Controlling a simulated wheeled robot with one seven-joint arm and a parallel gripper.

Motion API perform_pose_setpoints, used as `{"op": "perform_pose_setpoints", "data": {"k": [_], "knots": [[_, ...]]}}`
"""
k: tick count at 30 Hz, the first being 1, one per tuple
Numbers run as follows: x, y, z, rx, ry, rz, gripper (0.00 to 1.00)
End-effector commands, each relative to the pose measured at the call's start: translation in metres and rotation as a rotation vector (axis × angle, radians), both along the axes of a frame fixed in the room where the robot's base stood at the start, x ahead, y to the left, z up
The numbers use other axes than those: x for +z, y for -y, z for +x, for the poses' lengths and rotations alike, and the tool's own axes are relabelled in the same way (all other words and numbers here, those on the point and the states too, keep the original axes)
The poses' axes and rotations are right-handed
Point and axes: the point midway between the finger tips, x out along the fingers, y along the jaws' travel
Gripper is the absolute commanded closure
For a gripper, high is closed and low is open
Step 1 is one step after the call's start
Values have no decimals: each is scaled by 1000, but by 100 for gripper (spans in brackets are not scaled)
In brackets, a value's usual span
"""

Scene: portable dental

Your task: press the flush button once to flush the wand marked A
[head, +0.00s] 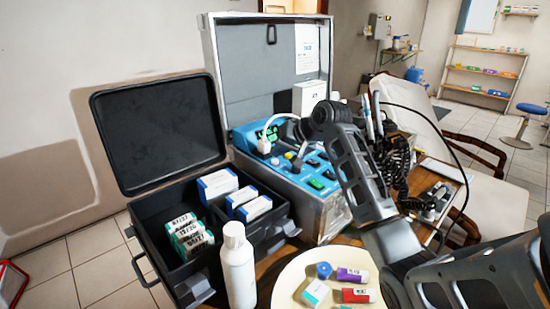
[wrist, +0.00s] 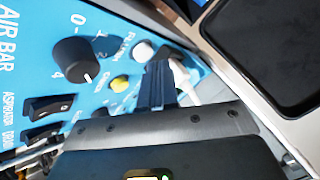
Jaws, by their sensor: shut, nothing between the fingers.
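The blue control panel (head: 318,172) lies inside the open metal case; in the wrist view the panel (wrist: 35,20) carries the lettering "AIR BAR". A white round button (wrist: 142,50) sits beside the lettering "FLUSH". A yellow button (wrist: 120,82) and a black selector knob (wrist: 78,59) marked 0, 2 and 4 are nearby. My gripper (wrist: 157,72) is shut and empty, its tips just beside the white button; I cannot tell whether they touch it. In the head view my gripper (head: 298,160) is over the panel. Wands (head: 368,116) stand right of the case; their marks are unreadable.
A white plug (wrist: 183,76) stands close behind my fingers, its cable (head: 266,135) visible from the head. The case lid (head: 255,70) rises behind. A black box (head: 160,125) with cartons, a white bottle (head: 238,265) and a round tray (head: 288,285) are in front.

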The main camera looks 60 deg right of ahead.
Motion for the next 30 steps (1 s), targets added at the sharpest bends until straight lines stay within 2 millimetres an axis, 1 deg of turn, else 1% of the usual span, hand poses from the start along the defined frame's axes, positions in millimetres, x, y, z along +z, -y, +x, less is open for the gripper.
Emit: {"op": "perform_pose_setpoints", "data": {"k": [1,2,12,16,30], "knots": [[5,-1,0,1,-1,1,100],[6,-1,0,1,-1,1,100],[5,0,0,1,0,-1,100],[9,0,0,1,0,-1,100],[51,-1,-2,1,1,0,100]]}}
